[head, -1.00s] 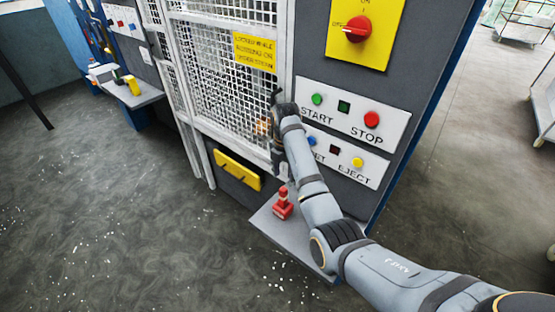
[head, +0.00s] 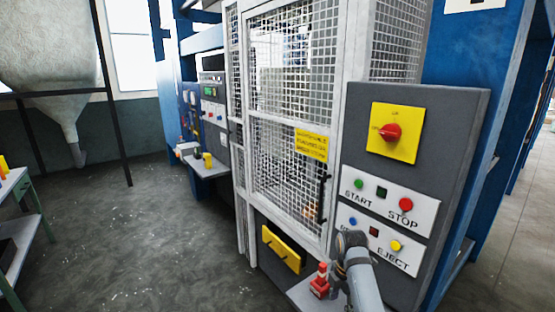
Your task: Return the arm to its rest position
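My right arm (head: 364,280) comes up from the bottom edge in the head view, in front of the grey shelf and the lower button panel. Its dark wrist end is level with the lower row of buttons and covers part of the lettering there. The fingers of my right gripper cannot be made out, so I cannot tell if it is open or holds anything. My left arm and gripper are not in view.
The press has a white mesh guard door (head: 285,150), a red rotary switch (head: 391,132) and a START/STOP panel (head: 383,200). A red object (head: 320,281) stands on the shelf close beside my arm. A yellow handle (head: 281,249) is lower left. Open floor (head: 130,230) lies left.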

